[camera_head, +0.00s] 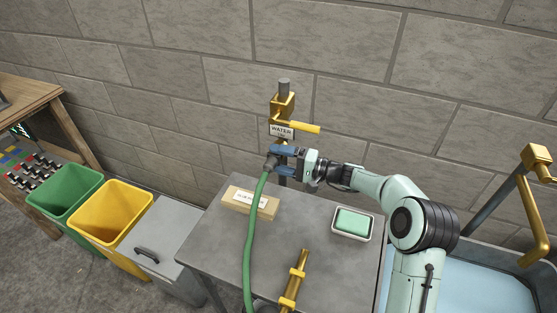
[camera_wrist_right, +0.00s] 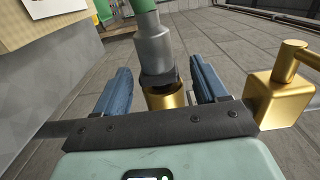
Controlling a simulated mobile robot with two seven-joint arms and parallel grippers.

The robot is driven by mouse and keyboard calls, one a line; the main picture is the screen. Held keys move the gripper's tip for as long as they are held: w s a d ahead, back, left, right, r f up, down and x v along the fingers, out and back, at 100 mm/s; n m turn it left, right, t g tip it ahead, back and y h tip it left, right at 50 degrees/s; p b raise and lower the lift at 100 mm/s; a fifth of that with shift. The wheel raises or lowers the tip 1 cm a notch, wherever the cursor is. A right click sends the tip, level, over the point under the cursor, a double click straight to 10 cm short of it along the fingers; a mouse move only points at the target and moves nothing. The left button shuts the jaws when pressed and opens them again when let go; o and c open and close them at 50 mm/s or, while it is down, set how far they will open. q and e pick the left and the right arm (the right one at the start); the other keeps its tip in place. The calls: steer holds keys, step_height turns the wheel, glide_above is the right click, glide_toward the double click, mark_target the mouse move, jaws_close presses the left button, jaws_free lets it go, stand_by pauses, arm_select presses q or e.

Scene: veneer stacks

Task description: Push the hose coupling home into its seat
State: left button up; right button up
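The hose coupling (camera_head: 270,163) is a grey sleeve on the end of a green hose (camera_head: 249,225), below the brass water tap (camera_head: 283,106). In the right wrist view the coupling (camera_wrist_right: 154,50) has a dark collar and meets a gold cylindrical fitting (camera_wrist_right: 167,97), apparently its seat; how deep it sits I cannot tell. My right gripper (camera_head: 274,150) is at the coupling under the tap. In the wrist view its blue fingers (camera_wrist_right: 160,88) stand on either side of the coupling, with a visible gap on each side. My left gripper is out of view.
A grey table (camera_head: 215,232) stands below, with a labelled box (camera_head: 238,208), a green soap bar in a white dish (camera_head: 369,236) and a brass pipe piece (camera_head: 297,276). Green (camera_head: 62,201) and yellow (camera_head: 128,241) bins stand left; a blue basin (camera_head: 465,290) is right. A block wall is behind.

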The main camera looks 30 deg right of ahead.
steer(key=shift+w, duration=0.1)
steer(key=b+v, duration=0.1)
steer(key=v, duration=1.2)
steer(key=shift+d+b, duration=0.15)
steer(key=shift+b, duration=0.25)
